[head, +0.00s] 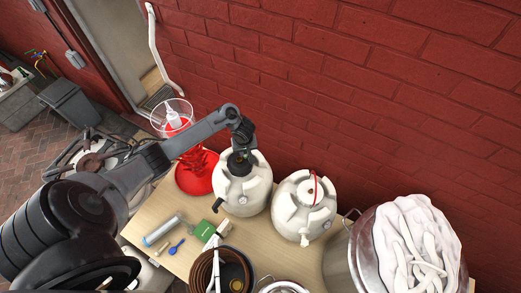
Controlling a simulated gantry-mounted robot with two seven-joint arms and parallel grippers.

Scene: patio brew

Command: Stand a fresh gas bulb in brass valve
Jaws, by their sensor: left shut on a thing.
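My left gripper (239,158) reaches in from the left, its fingers pointing down over the top of a white keg (243,191) with a dark tap at its front. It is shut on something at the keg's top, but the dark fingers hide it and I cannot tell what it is. I cannot make out the brass valve or a gas bulb for certain. A green box (204,231) lies on the wooden table (182,266), in front of the keg. My right gripper is not in view.
A second white keg (304,204) with a red handle stands to the right. A steel pot (350,257) heaped with white material is further right. A red stand (197,174) is left.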

